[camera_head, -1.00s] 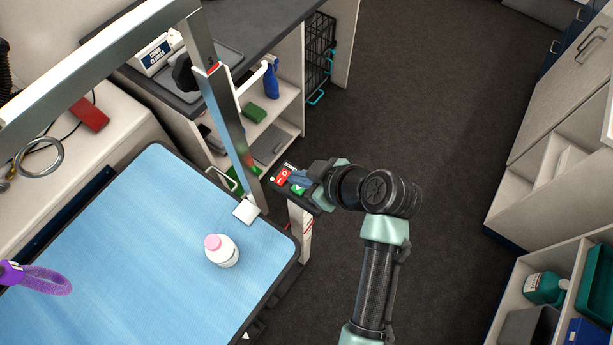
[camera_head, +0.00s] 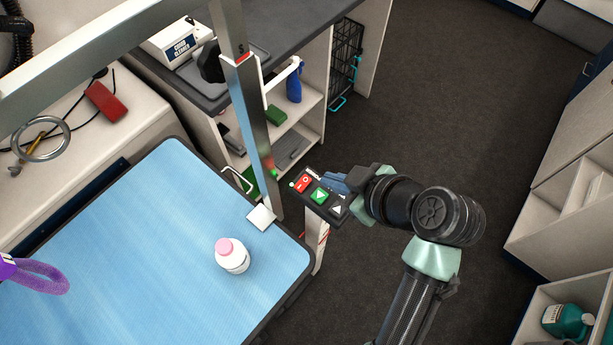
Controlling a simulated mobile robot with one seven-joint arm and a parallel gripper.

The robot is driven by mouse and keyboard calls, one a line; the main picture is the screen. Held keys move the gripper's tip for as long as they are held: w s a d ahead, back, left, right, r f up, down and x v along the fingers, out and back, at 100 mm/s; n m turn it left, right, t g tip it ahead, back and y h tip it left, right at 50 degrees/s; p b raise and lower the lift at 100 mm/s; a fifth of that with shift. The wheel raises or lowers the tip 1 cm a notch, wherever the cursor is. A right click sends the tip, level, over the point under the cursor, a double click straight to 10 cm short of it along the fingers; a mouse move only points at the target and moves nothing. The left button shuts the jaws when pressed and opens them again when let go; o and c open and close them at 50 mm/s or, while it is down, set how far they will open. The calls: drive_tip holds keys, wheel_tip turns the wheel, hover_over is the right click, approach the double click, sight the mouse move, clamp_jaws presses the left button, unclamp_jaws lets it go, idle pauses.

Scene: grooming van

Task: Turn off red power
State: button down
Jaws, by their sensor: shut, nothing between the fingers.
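The red power switch (camera_head: 302,184), marked with I and O, sits at the left end of a small black control panel (camera_head: 312,206). Beside it on the panel are a green arrow button (camera_head: 319,196) and a white up-arrow mark. A small green light shows at the panel's left edge. My gripper (camera_head: 333,182) is shut and empty at the panel's far right edge, to the right of the red switch and apart from it. Its fingertips point left toward the panel. Whether they touch the panel edge cannot be told.
A blue-topped table (camera_head: 150,250) lies left of the panel, with a white pink-capped bottle (camera_head: 232,256) on it. A metal post (camera_head: 253,125) rises just left of the panel. Shelves (camera_head: 305,105) stand behind. Dark floor (camera_head: 430,120) to the right is clear.

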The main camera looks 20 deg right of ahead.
drive_tip(key=shift+d+r, duration=0.1)
idle(0.3)
hover_over(303, 183)
drive_tip(key=s, duration=0.2)
drive_tip(key=f, duration=0.4)
drive_tip(key=f+p, duration=0.1)
drive_tip(key=f, duration=0.1)
drive_tip(key=shift+w+d+f, duration=0.15)
drive_tip(key=shift+d+f, duration=0.1)
drive_tip(key=shift+d, duration=0.15)
drive_tip(key=f, duration=0.3)
drive_tip(key=shift+w+d+f, duration=0.1)
drive_tip(key=shift+w+f, duration=0.05)
drive_tip(key=shift+w, duration=0.2)
drive_tip(key=shift+d+f, duration=0.1)
drive_tip(key=shift+f, duration=0.5)
